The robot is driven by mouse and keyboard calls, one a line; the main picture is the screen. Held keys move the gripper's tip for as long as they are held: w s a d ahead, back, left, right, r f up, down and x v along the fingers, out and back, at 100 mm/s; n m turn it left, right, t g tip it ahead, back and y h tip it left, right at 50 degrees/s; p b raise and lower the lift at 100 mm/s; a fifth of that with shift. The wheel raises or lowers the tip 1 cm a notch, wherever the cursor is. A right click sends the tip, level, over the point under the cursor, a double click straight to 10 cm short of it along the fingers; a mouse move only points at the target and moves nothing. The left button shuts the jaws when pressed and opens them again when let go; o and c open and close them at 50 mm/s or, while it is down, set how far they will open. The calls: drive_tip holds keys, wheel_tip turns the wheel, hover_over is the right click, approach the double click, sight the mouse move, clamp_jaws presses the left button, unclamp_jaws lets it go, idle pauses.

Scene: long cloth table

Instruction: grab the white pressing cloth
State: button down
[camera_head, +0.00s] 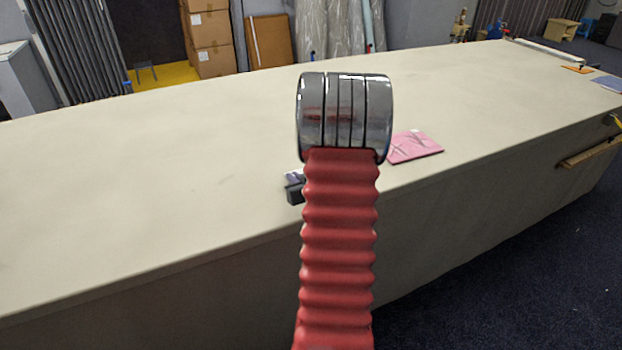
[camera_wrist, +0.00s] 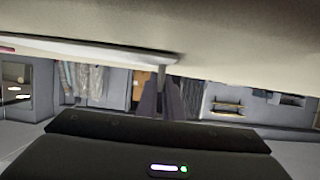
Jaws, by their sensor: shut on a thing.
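A flat white shape (camera_wrist: 100,48), which looks like the white pressing cloth, runs along the table edge in the wrist view. Its right end meets the fingertips of my gripper (camera_wrist: 162,72), which is shut on it. The cloth appears thin and nearly edge-on, so its full outline cannot be told. In the head view my red arm and its metal joint hide the cloth. Only a small dark part of my gripper (camera_head: 295,190) shows there, left of the arm at the table's front edge.
The long cream table (camera_head: 180,170) is mostly clear on the left. A pink patterned piece (camera_head: 413,146) lies near the front edge, right of my arm. Small items, including an orange one (camera_head: 577,69), lie at the far right. Cardboard boxes (camera_head: 212,42) stand behind.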

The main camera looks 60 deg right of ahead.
wheel_tip(320, 180, up, 10)
idle(0.7)
idle(0.4)
